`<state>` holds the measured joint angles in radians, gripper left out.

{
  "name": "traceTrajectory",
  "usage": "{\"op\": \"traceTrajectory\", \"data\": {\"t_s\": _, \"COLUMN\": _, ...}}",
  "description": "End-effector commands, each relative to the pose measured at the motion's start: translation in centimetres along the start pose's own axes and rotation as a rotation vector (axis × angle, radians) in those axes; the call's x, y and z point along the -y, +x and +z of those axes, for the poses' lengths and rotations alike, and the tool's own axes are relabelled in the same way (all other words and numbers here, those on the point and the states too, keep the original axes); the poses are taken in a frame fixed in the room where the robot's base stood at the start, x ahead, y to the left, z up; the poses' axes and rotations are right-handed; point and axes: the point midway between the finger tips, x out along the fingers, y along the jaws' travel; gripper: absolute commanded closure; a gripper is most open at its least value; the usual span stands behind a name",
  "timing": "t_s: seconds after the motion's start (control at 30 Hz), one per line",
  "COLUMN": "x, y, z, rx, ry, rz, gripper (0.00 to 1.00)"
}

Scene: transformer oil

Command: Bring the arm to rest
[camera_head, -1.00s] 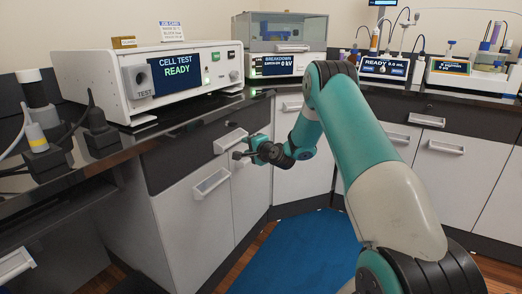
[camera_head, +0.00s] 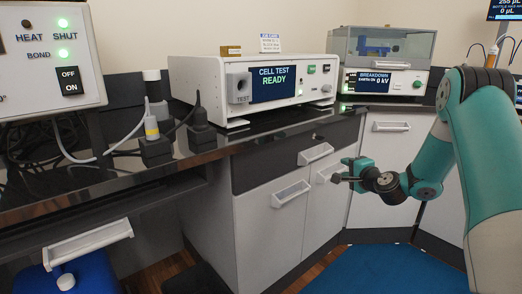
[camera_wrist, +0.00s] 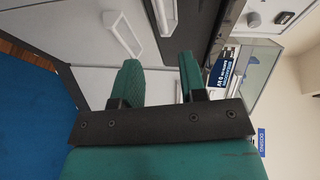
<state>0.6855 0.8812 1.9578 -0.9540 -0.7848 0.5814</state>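My arm (camera_head: 485,130) reaches in from the right in the head view, bent down at the elbow. My gripper (camera_head: 342,170) hangs in front of the white cabinet fronts, below the counter top. In the wrist view my gripper (camera_wrist: 160,65) shows two green fingers apart, with nothing between them. It holds nothing. Behind the fingers are a cabinet front with a handle (camera_wrist: 122,34) and the dark counter edge.
The cell test unit (camera_head: 265,85) reads READY on the dark counter (camera_head: 110,190). The breakdown tester (camera_head: 385,65) reads 0 kV. A panel with HEAT, SHUT and BOND lights (camera_head: 50,55) is at left. Cabinet handles (camera_head: 290,193) stick out near my gripper. A blue mat (camera_head: 385,270) covers the floor.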

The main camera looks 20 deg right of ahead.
Motion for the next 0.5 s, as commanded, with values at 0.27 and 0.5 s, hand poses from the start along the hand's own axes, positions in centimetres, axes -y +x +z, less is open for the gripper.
{"op": "traceTrajectory", "data": {"t_s": 0.27, "x": 3.0, "y": -0.1, "z": 6.1, "rx": 0.163, "ry": -0.124, "rz": 0.038, "gripper": 0.61}}
{"op": "traceTrajectory", "data": {"t_s": 0.5, "x": 8.3, "y": -6.8, "z": 22.7, "rx": 0.637, "ry": -0.533, "rz": 0.146, "gripper": 0.61}}
